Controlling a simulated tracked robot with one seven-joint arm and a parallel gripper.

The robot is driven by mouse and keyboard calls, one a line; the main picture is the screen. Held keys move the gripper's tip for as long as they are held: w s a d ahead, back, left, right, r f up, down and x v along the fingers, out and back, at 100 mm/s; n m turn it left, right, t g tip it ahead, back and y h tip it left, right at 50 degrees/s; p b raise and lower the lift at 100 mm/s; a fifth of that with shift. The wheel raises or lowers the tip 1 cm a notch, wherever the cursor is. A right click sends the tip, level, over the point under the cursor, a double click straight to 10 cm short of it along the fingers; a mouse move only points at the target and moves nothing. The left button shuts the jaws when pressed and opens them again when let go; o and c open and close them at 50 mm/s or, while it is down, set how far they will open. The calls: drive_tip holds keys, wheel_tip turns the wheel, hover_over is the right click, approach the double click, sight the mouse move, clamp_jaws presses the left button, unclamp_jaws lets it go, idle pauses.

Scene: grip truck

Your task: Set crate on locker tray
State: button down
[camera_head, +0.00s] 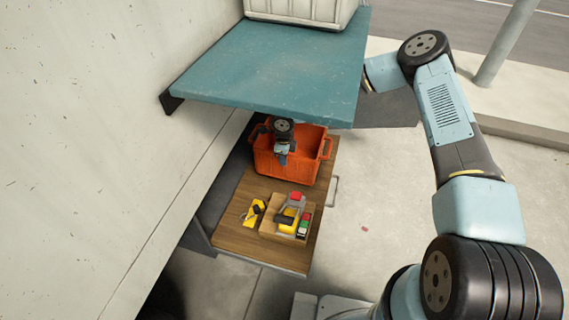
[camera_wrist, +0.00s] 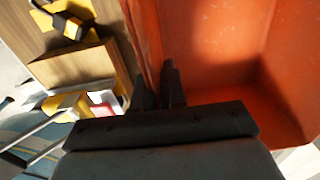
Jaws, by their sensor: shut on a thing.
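The orange crate (camera_head: 305,172) is at the back of the wooden locker tray (camera_head: 234,228), partly under the teal shelf. It looks upright; I cannot tell whether its base touches the tray. My gripper (camera_head: 282,160) is at the crate's near wall. In the wrist view my gripper (camera_wrist: 158,90) has one dark finger on each side of the wall of the crate (camera_wrist: 215,50), shut on its rim. The crate's inside looks empty where visible. Its far top edge is partly hidden by the shelf.
A small wooden box (camera_head: 268,229) with several tools stands on the front of the tray, beside a yellow tool (camera_head: 254,212). The teal shelf (camera_head: 270,70) overhangs the crate and carries a white crate (camera_head: 300,10). A pale wall (camera_head: 100,130) is at left.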

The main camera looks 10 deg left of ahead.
wheel_tip(320, 180, down, 2)
drive_tip(key=shift+f, duration=0.25)
drive_tip(key=c, duration=1.2)
unclamp_jaws()
wheel_tip(320, 180, up, 12)
